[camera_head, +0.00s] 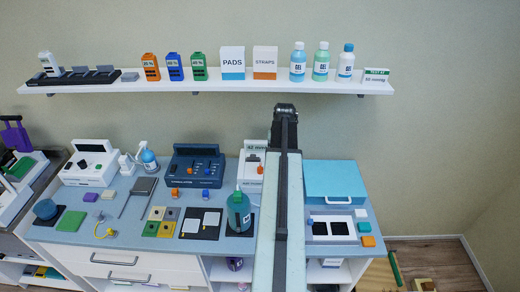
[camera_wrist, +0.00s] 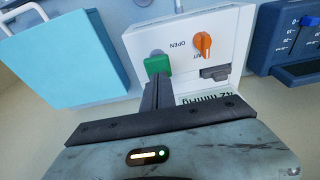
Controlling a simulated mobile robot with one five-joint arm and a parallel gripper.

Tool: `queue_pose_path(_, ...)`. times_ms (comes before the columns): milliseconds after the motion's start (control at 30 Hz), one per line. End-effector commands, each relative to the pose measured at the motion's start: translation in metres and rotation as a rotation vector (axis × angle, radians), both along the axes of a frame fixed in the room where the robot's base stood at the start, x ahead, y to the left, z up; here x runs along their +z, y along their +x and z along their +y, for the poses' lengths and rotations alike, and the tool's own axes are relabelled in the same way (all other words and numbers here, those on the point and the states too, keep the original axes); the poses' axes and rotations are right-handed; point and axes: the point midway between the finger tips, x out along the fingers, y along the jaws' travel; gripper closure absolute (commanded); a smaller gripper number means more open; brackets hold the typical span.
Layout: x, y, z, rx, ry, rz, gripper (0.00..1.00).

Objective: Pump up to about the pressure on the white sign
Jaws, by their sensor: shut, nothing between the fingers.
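The white sign (camera_head: 376,76) stands at the right end of the shelf; its small print looks like 65 mmHg. The white pump unit (camera_head: 250,175) stands on the counter, partly hidden by my arm; its readout (camera_head: 257,147) shows 42 mmHg. In the wrist view the unit appears upside down, with a green button (camera_wrist: 158,64), an orange knob (camera_wrist: 203,44) beside the word OPEN, and the readout (camera_wrist: 207,98) partly covered by my gripper. My gripper (camera_wrist: 157,84) is shut and empty, its tip at the green button's edge. I cannot tell whether it touches or presses it.
A blue stimulator box (camera_head: 197,163) stands left of the pump unit, and a light blue case (camera_head: 335,180) stands to its right. A teal bottle (camera_head: 239,210) stands in front, close to my arm. The shelf (camera_head: 200,87) runs above the counter.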

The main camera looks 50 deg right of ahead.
Motion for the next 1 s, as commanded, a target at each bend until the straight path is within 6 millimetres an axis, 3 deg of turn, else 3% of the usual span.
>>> queue_pose_path(1000,-0.027,0.0,0.0,0.0,0.0,0.0,1.0)
